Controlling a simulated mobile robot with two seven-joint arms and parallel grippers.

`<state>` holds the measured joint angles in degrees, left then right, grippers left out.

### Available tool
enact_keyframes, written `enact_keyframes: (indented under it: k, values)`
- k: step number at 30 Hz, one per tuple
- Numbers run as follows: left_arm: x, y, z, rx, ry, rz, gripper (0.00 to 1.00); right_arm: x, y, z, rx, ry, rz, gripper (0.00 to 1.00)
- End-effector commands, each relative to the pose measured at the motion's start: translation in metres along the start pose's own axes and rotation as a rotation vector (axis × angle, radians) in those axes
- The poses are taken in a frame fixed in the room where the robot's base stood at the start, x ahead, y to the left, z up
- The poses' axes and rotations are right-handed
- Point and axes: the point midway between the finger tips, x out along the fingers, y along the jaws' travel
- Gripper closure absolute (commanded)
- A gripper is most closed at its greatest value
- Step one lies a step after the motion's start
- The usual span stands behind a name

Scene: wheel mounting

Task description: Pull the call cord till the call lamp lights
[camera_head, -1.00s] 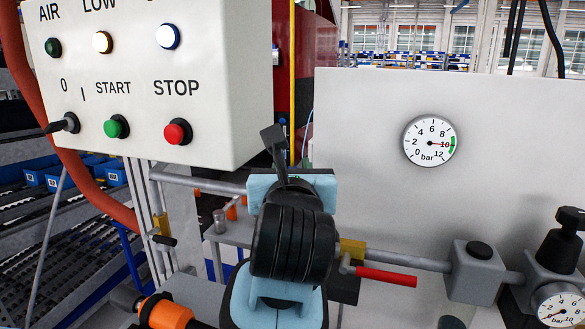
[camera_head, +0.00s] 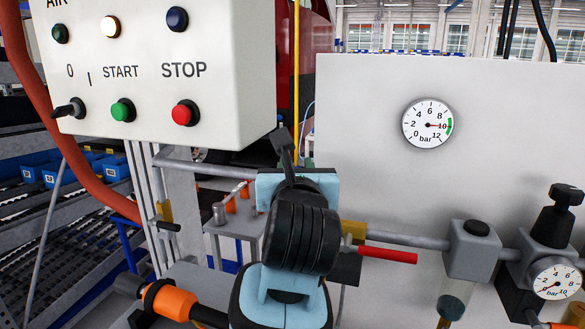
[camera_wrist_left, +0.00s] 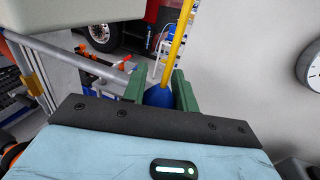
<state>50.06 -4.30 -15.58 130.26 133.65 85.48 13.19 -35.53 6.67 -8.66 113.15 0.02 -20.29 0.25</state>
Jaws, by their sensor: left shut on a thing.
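The call cord (camera_head: 296,90) is yellow and hangs down between the control box and the light grey panel. In the left wrist view the cord (camera_wrist_left: 178,42) ends in a blue pull piece (camera_wrist_left: 158,97). My left gripper (camera_wrist_left: 158,90) is shut on this piece, with a green finger on each side. In the head view my left gripper (camera_head: 297,178) shows from behind, and its fingertips and the pull piece are hidden. A blue lamp (camera_head: 177,19) at the box's top right is dark. Its label is outside the picture. My right gripper is not in view.
The control box (camera_head: 225,95) carries a glowing middle lamp (camera_head: 110,26), a green START button (camera_head: 123,110) and a red STOP button (camera_head: 185,113). A grey pipe (camera_head: 205,168) and a red lever (camera_head: 388,255) flank my gripper. A pressure gauge (camera_head: 427,122) is on the panel.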

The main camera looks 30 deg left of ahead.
Motion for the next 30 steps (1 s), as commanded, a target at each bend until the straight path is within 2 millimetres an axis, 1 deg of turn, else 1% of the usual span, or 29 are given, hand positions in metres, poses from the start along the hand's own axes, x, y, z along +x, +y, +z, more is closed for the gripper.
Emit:
enact_keyframes:
  k: [1,9,10,14,15,24,26,30]
  values:
    - [0.001,-0.001,-0.007,0.003,0.015,0.001,1.0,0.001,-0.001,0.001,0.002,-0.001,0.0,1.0]
    - [0.001,-0.001,-0.008,0.004,0.02,0.002,1.0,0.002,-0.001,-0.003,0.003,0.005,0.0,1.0]
    - [0.001,-0.001,-0.008,0.004,0.02,0.002,0.68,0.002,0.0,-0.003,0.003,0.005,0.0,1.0]
    - [0.001,-0.001,-0.007,0.003,0.016,0.001,0.51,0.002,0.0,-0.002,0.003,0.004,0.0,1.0]
    - [0.001,-0.001,-0.006,0.003,0.015,0.001,0.49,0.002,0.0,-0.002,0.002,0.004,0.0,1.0]
    - [-0.002,-0.001,-0.004,0.001,0.009,0.0,0.49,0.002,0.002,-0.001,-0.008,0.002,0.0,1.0]
    - [-0.007,-0.001,-0.004,0.0,0.008,-0.001,0.49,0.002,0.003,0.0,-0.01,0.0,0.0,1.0]
    - [-0.027,-0.001,-0.004,-0.002,0.011,-0.002,0.49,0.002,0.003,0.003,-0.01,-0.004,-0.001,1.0]
